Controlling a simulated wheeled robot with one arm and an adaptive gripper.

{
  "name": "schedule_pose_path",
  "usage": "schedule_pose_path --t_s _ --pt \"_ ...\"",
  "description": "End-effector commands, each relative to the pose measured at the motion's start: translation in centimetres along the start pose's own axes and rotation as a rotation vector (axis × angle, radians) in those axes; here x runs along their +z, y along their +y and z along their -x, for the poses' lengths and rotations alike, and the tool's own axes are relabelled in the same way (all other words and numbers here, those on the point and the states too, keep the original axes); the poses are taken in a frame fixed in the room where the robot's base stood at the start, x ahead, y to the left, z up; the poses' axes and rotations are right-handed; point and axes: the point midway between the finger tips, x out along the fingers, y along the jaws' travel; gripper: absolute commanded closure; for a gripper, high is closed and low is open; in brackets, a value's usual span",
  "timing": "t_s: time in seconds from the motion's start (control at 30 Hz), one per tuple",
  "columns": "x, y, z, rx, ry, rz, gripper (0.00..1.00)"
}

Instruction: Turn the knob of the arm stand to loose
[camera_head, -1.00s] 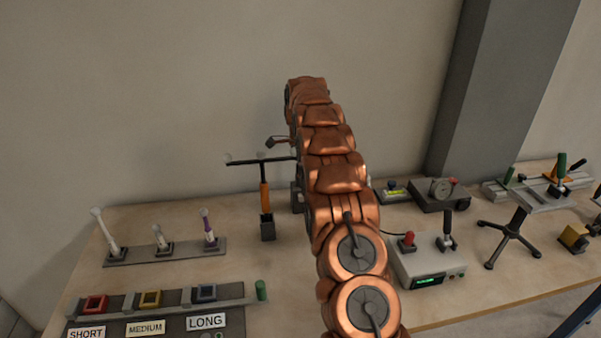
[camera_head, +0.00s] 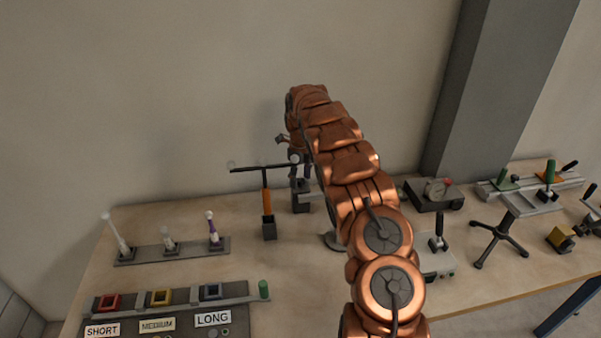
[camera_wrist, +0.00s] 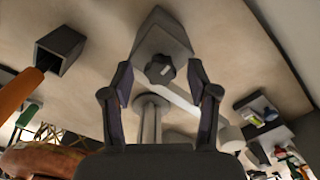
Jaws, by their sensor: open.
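The arm stand shows in the wrist view as a grey block with a dark lobed knob (camera_wrist: 160,69) that carries a white mark. A round post (camera_wrist: 151,122) and a pale arm (camera_wrist: 185,103) run from the stand. My gripper (camera_wrist: 160,78) is open, with one finger on each side of the knob in this view. Nothing is held, and I cannot tell how far the fingertips are from the knob. In the head view my arm hides much of that area; the knob cannot be made out there.
An orange-handled T-bar tool (camera_head: 266,195) stands in a dark socket left of my arm. Farther left are a rack of levers (camera_head: 172,252) and a panel with labels (camera_head: 157,324). A gauge box (camera_head: 435,195) and a black tripod stand (camera_head: 500,238) lie to the right.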

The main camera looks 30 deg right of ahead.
Motion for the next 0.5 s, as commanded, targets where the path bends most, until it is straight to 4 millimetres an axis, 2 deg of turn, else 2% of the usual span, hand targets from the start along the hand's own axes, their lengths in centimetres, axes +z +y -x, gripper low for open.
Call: schedule_pose_path --t_s 0.4,0.5 --pt "0.1 -0.03 0.24 -0.002 -0.003 -0.082 0.41" --pt "0.16 -0.04 1.0 -0.003 -0.004 -0.081 0.41"
